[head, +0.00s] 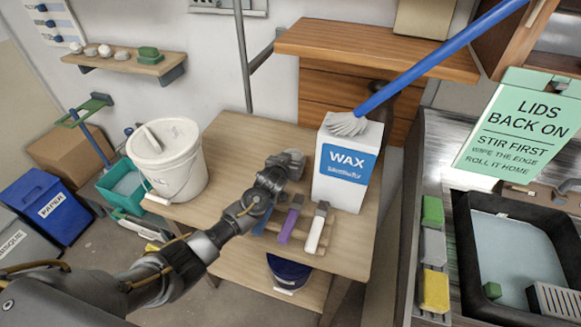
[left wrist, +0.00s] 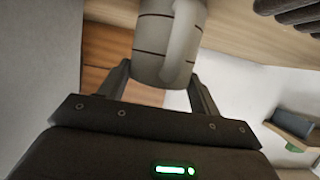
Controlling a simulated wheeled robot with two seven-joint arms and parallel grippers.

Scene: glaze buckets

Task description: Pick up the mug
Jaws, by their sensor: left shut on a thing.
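The mug (left wrist: 152,45) is pale grey with thin dark bands and a handle, and sits between the fingers of my left gripper (left wrist: 160,88) in the left wrist view. The gripper is shut on it. The top of the mug is cut off by the frame edge. In the head view my left gripper (head: 290,162) is over the wooden table (head: 240,138), just left of the wax box. There I cannot make out the mug apart from the dark gripper. Whether the mug touches the table is unclear. My right gripper is not in view.
A white lidded bucket (head: 178,170) stands at the table's left. The wax box (head: 345,170) stands close right of my gripper, with a blue-handled tool (head: 440,58) above it. Several brushes (head: 290,222) lie in front. A black tray (head: 520,250) is at right.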

